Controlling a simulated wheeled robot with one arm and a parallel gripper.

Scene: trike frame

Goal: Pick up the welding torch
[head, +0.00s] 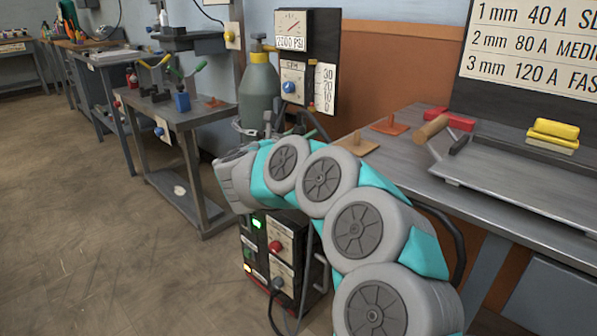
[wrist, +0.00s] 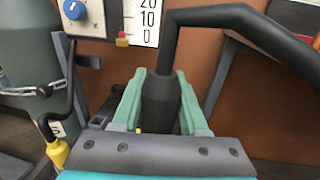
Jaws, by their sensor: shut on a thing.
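In the wrist view my gripper (wrist: 157,97) is shut on the black handle of the welding torch (wrist: 160,103). The handle stands upright between the two green fingers. The torch's black bent neck (wrist: 240,17) runs from the top of the handle to the right. In the head view my arm covers most of this area, and the gripper and torch cannot be made out clearly.
A grey-green gas cylinder (head: 260,92) stands by a gauge panel (head: 293,29). A welding machine (head: 275,250) sits below my arm. A workbench (head: 390,190) on the right holds a metal tray (head: 520,185) and a yellow block (head: 553,133). Open floor lies at left.

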